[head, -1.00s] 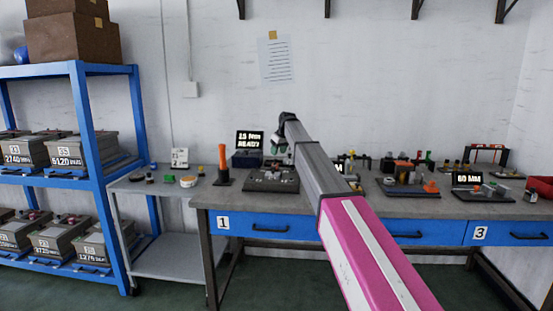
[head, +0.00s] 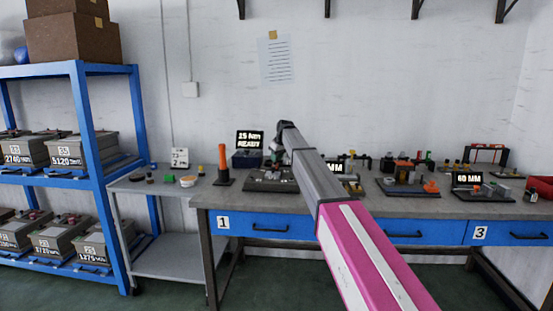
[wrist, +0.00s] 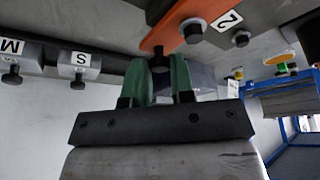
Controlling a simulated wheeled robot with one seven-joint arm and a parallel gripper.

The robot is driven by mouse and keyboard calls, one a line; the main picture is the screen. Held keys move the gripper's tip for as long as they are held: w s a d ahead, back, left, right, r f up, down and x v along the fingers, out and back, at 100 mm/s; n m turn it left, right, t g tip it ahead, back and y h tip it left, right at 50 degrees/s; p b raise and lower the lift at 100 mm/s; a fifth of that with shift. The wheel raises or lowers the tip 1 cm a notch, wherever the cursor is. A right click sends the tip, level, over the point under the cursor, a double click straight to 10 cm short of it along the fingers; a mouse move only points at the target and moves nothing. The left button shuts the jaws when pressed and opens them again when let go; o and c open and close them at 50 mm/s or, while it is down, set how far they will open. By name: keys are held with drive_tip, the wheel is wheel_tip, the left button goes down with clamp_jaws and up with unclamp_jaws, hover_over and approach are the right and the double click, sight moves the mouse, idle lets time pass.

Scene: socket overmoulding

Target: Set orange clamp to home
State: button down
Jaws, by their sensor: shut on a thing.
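The orange clamp (wrist: 188,24) shows at the top of the wrist view as a flat orange bar with dark bolts, beside a grey block with a "2" label. My gripper (wrist: 168,72) has green fingertips on either side of a dark knob (wrist: 160,50) at the end of the orange bar, and is shut on it. The fingers hide part of the knob. In the head view, my gripper (head: 272,158) is low over the dark fixture (head: 262,187) on the bench; my arm hides its right part, and the clamp is not clearly visible there.
A display reading "15 Nm READY" (head: 250,137) stands behind the fixture. An orange upright handle (head: 222,158) is to its left. Blocks labelled "S" (wrist: 80,66) and "M" (wrist: 12,60) are at left in the wrist view. Other fixtures (head: 408,180) fill the bench to the right.

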sight(274, 165)
drive_tip(key=shift+s, duration=1.55)
drive_tip(key=c, duration=1)
unclamp_jaws()
drive_tip(key=shift+s, duration=0.1)
drive_tip(key=v, duration=1)
drive_tip(key=shift+r, duration=0.4)
